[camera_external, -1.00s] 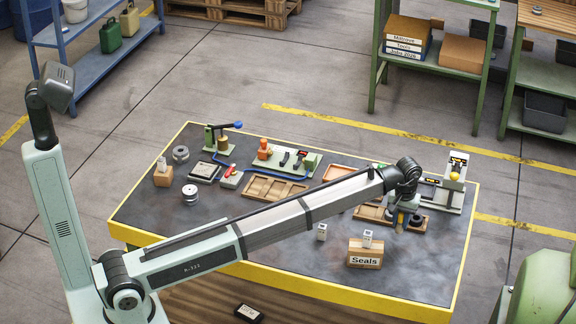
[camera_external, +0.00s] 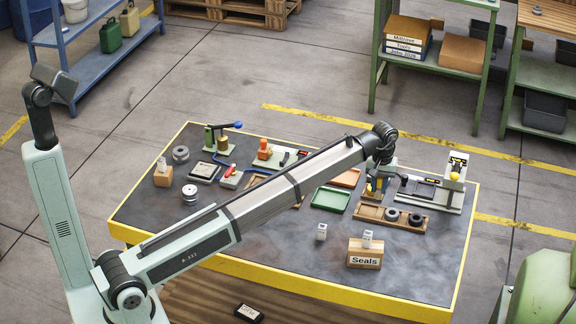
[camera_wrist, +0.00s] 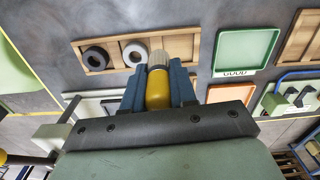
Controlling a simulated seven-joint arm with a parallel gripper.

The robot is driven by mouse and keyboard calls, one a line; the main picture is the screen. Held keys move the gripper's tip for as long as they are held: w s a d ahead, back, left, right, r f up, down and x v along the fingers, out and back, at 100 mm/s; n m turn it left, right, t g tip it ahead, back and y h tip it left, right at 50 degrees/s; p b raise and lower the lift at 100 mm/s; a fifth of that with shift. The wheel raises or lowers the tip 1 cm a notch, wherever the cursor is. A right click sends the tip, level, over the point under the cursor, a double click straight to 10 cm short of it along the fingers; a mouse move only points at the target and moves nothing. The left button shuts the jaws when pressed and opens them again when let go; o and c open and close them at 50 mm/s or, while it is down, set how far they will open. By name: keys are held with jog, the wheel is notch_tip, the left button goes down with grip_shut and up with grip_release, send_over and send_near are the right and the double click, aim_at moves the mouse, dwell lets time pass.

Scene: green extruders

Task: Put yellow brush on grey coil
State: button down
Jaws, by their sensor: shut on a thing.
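My gripper (camera_wrist: 157,85) is shut on the yellow brush (camera_wrist: 158,97), with its blue fingers on either side of the yellow handle. The pale bristle end points away from the wrist. In the external view my gripper (camera_external: 377,187) hangs over the back right of the table, near the wooden tray; the brush is small there. A dark grey coil (camera_external: 181,153) lies flat at the table's back left. A lighter silver spool (camera_external: 190,194) stands nearer the middle left; I cannot tell for certain which is the grey coil. Both are far left of my gripper.
A wooden tray (camera_external: 420,227) holds a dark and a grey ring. The table's front left is clear.

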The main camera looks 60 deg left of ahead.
jog(key=s+a+r+n, duration=0.1)
jog(key=s+a+n, duration=0.15)
jog(key=a, duration=0.75)
jog(key=s+a+n, duration=0.1)
jog(key=s+a, duration=0.3)
jog(key=a, duration=0.6)
notch_tip(320, 180, up, 2)
jog(key=n, duration=1.1)
send_over(180, 150)
jog(key=shift+m, duration=0.25)
jog(key=shift+a+f, duration=0.15)
jog(key=shift+f, duration=4.35)
jog(key=shift+f, duration=0.1)
jog(key=c, duration=0.9)
grip_release()
